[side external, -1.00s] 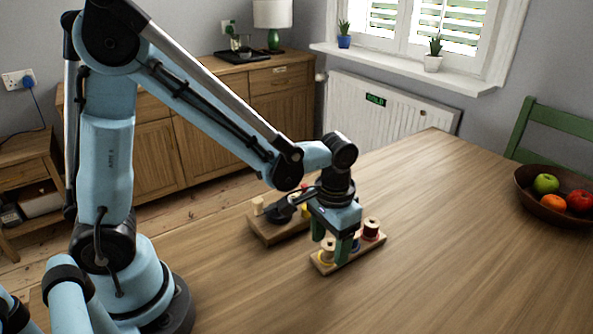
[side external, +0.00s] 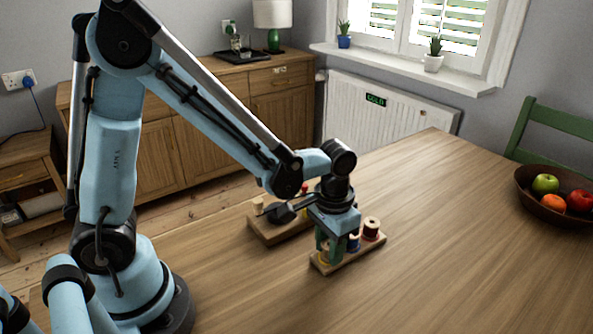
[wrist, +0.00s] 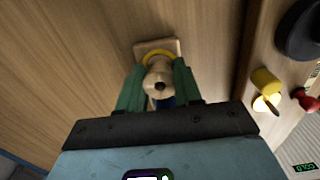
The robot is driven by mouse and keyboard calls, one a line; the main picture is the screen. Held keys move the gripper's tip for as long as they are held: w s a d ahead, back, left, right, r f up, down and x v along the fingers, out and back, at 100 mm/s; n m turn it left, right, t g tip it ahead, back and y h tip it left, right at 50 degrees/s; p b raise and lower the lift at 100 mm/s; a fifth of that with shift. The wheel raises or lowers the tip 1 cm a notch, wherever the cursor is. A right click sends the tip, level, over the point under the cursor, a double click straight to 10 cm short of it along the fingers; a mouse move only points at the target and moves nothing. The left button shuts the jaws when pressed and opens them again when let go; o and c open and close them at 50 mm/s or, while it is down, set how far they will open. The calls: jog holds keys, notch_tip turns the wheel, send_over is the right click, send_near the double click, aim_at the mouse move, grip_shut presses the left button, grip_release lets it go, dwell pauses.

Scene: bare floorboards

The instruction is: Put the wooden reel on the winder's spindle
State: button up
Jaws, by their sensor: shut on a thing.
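The wooden reel (wrist: 157,82) is between the green fingers of my gripper (wrist: 158,69) in the wrist view, and the fingers are shut on it. It stands at the left end of a wooden rack (side external: 346,262), above a yellow ring (wrist: 152,55). In the side view my gripper (side external: 326,249) is down at that end, and its fingers hide most of the reel. The winder (side external: 267,234) is a wooden board behind and left of the rack. It carries a pale peg (side external: 258,206) and a black part (side external: 283,212); I cannot tell for certain which part is the spindle.
Another reel (side external: 371,227) stands at the rack's right end, with a blue part (side external: 353,242) in the middle. Yellow (wrist: 266,80) and red (wrist: 306,98) parts show at right in the wrist view. A fruit bowl (side external: 540,207) is far right; the tabletop between is clear.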

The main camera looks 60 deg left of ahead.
jog(key=shift+r, duration=0.15)
jog(key=shift+r, duration=0.55)
notch_tip(320, 180, up, 3)
jog(key=shift+s+d+r, duration=0.1)
jog(key=shift+s+d, duration=0.05)
jog(key=s+d+r, duration=0.6)
jog(key=s+d, duration=0.1)
jog(key=d, duration=0.1)
jog(key=w+a+n, duration=0.2)
jog(key=w+a, duration=0.3)
jog(key=a, duration=0.2)
jog(key=w+a+n, duration=0.2)
jog(key=w+a, duration=0.3)
jog(key=a, duration=0.2)
jog(key=w+a+n, duration=0.2)
jog(key=w+a, duration=0.2)
jog(key=a, duration=0.3)
jog(key=shift+w+a+f, duration=0.1)
jog(key=shift+w+a, duration=0.3)
jog(key=shift+f, duration=0.1)
jog(key=shift+f, duration=2.4)
